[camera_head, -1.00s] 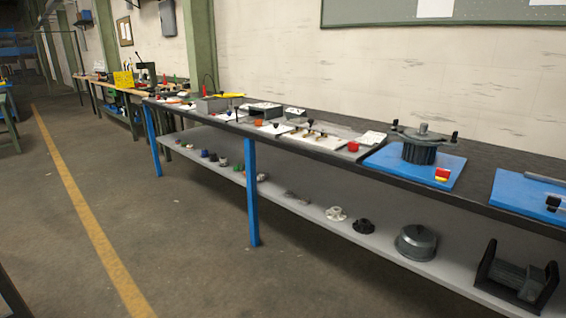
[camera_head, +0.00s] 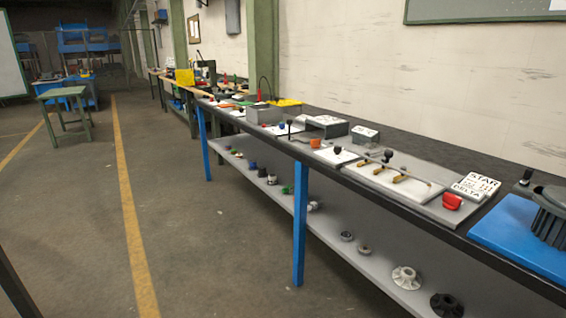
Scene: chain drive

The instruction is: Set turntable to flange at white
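A dark grey ribbed round unit (camera_head: 552,215), possibly the turntable, stands on a blue base plate (camera_head: 515,238) at the right end of the bench in view. It is cut off by the picture edge, so its setting and any white mark cannot be read. A small black knob (camera_head: 526,177) shows beside it at the back. A white flange-like part (camera_head: 406,277) and a black one (camera_head: 446,305) lie on the lower shelf. My gripper is not in view.
The long dark bench (camera_head: 440,230) carries a "STAR DELTA" card (camera_head: 476,185), a red knob (camera_head: 452,201), a white panel with brass-coloured levers (camera_head: 392,180) and grey boxes. Blue legs (camera_head: 300,225) support it. The floor (camera_head: 210,270) left of the bench is clear along the yellow line (camera_head: 127,200).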

